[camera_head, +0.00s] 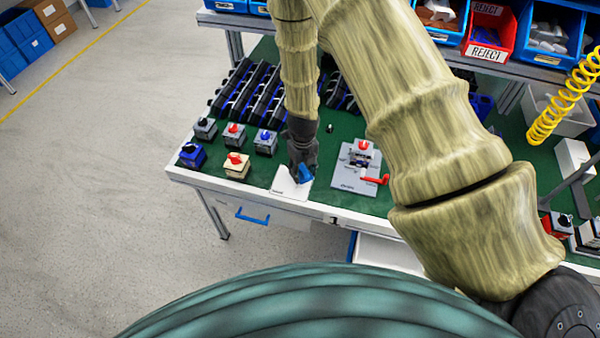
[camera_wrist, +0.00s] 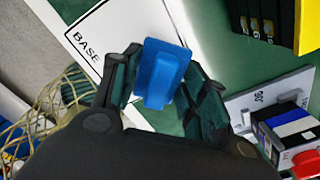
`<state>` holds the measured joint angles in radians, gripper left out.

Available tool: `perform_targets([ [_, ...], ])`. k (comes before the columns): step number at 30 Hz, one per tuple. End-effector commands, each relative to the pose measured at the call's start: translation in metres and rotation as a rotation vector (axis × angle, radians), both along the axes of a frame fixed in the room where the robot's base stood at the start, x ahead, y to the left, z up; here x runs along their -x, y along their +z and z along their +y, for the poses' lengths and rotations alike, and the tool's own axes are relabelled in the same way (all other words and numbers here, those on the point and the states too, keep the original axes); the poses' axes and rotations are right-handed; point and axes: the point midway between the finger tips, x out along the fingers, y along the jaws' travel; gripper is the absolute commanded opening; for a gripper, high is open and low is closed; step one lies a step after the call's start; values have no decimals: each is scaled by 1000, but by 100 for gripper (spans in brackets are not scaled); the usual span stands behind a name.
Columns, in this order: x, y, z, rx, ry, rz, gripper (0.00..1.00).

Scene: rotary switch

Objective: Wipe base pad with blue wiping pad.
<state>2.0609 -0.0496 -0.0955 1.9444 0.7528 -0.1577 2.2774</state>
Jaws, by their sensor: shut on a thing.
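The white base pad (camera_head: 285,186) lies near the front edge of the green bench top. In the wrist view the base pad (camera_wrist: 108,32) shows a black outline and the word BASE. My gripper (camera_head: 301,172) is over the base pad and shut on the blue wiping pad (camera_head: 305,174). In the wrist view the blue wiping pad (camera_wrist: 160,72) sits between the two fingers of my gripper (camera_wrist: 157,90) and hides part of the base pad. I cannot tell whether the wiping pad touches the base pad.
Several rotary switches stand left of the base pad, including a beige one with a red knob (camera_head: 236,165). A grey plate (camera_head: 345,180) with a switch and red handle (camera_head: 374,180) lies to the right. Rows of black modules (camera_head: 235,90) stand behind. A blue drawer handle (camera_head: 252,217) shows below the bench edge.

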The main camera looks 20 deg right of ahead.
Motion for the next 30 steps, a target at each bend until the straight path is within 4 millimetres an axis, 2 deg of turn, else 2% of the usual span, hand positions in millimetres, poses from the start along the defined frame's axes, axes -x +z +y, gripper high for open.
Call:
perform_targets([
  [15,5,49,-9,0,-16,3,14],
  [30,6,54,-11,-1,-18,4,14],
])
